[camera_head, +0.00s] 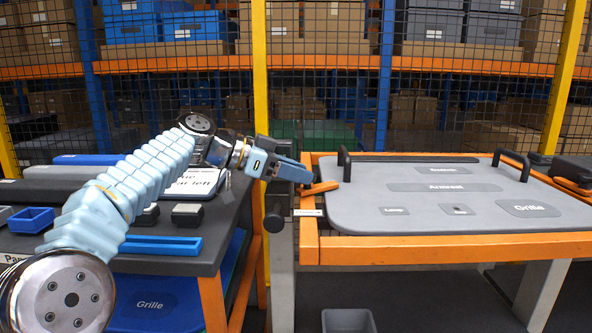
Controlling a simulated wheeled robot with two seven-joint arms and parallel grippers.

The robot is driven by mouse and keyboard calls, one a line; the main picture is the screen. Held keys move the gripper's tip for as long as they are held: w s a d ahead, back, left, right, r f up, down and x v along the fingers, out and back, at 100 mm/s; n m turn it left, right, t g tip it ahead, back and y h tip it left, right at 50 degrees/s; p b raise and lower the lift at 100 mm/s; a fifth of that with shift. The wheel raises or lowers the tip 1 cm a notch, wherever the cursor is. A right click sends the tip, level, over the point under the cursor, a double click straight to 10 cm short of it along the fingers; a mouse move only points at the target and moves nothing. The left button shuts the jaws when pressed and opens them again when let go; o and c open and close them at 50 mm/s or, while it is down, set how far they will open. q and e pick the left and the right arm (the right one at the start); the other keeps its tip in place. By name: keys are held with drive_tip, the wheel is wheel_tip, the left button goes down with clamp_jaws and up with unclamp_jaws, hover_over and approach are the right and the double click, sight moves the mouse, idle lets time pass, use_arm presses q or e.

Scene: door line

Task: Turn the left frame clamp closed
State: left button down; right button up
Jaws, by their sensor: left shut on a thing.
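The left frame clamp (322,188) shows as a short orange lever at the left edge of the orange frame (420,247), lying roughly level and pointing right over the panel's edge. My left gripper (303,178) comes in from the left and is shut on this lever. The fingers hide the lever's left end and its pivot. A grey panel (350,212) lies flat in the frame, with labelled recesses such as Armrest and Grille and two black handles. My right gripper is not in view.
The right frame clamp (572,187) is orange and sits at the frame's right edge. A dark table (215,262) with blue trays and a white sign stands left. A grey bin (348,321) is below the frame. A mesh fence and shelves stand behind.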

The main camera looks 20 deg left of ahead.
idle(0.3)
use_arm(q)
drive_tip(key=c, duration=0.7)
unclamp_jaws()
